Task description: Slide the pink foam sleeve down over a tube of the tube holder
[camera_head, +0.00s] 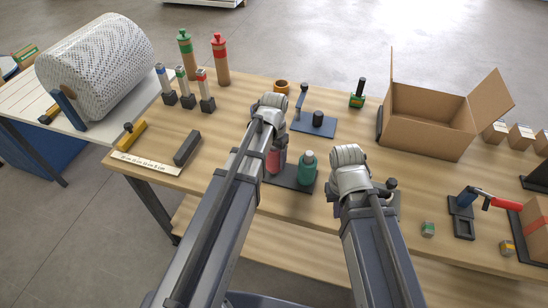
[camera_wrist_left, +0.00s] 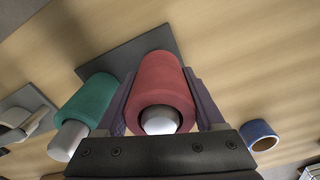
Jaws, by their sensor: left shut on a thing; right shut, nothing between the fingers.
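The pink foam sleeve (camera_wrist_left: 160,82) is between the two fingers of my left gripper (camera_wrist_left: 158,75), which is shut on it. The white end of a tube (camera_wrist_left: 158,122) shows inside the sleeve's near opening, so the sleeve is around that tube. A green sleeve (camera_wrist_left: 93,100) stands beside it around another tube with a white end (camera_wrist_left: 68,140). The dark base of the tube holder (camera_wrist_left: 126,53) lies beyond both. In the head view the pink sleeve (camera_head: 276,160) is partly behind my left arm. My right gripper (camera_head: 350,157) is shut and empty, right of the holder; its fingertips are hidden.
A blue ring (camera_wrist_left: 260,135) lies near my left gripper. A blue plate with a post (camera_head: 315,124) stands behind the holder. An open cardboard box (camera_head: 425,118) is at the back right. A dark block (camera_head: 187,148) lies left. Bare wood shows between them.

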